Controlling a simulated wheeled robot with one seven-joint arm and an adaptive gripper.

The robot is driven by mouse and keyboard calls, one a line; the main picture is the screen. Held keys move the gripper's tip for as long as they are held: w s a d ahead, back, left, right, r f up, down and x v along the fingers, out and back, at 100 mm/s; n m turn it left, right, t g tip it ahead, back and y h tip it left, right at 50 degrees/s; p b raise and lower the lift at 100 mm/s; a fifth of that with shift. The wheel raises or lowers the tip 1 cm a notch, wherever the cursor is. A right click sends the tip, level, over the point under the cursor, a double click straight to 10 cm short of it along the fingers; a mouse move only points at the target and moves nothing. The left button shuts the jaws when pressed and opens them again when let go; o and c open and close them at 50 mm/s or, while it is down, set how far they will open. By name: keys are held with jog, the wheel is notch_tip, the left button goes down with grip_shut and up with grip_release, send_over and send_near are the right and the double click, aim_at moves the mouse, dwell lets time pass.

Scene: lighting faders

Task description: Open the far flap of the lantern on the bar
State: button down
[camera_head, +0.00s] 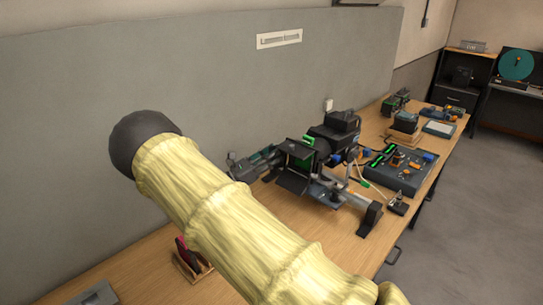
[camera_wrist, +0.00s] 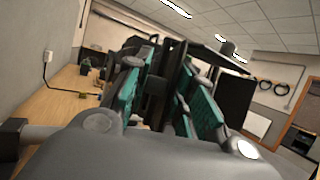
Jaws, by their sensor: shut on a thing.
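The lantern (camera_head: 322,143) is a dark box-like fixture on a metal bar (camera_head: 335,193) on the workbench. A dark flap (camera_head: 292,182) hangs at its near lower side, and a bright green frame (camera_head: 305,151) shows at its front. In the wrist view, my gripper (camera_wrist: 166,75) has two teal-padded fingers on either side of a dark, thin part (camera_wrist: 158,92), and it is shut on that part. It looks like a lantern flap, but I cannot tell which one. A broad dark panel (camera_wrist: 237,98) stands right of the fingers. The far flap is not clearly distinguishable in the head view.
My yellow-sleeved arm covers the near bench. A control panel (camera_head: 405,172) with knobs and a cable lies right of the lantern. Further gear stands along the bench (camera_head: 350,252). A grey wall (camera_head: 220,75) rises behind; the floor (camera_head: 480,230) at right is clear.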

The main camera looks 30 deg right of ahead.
jog(key=n+t, duration=0.2)
jog(key=t, duration=0.2)
jog(key=s+n+t+y, duration=0.1)
jog(key=t, duration=0.3)
jog(key=shift+s+a+r+n, duration=0.1)
jog(key=shift+s+r+n, duration=0.1)
jog(key=shift+n, duration=0.2)
jog(key=shift+s+n+t+y, duration=0.2)
jog(key=shift+n+t+y, duration=0.35)
jog(key=shift+t, duration=0.65)
jog(key=shift+s+n+t+y, duration=0.2)
jog(key=shift+n+t+y, duration=0.35)
jog(key=shift+t, duration=0.65)
jog(key=c, duration=1.5)
grip_release()
jog(key=shift+o, duration=0.8)
jog(key=shift+a+f, duration=0.15)
jog(key=shift+s, duration=0.15)
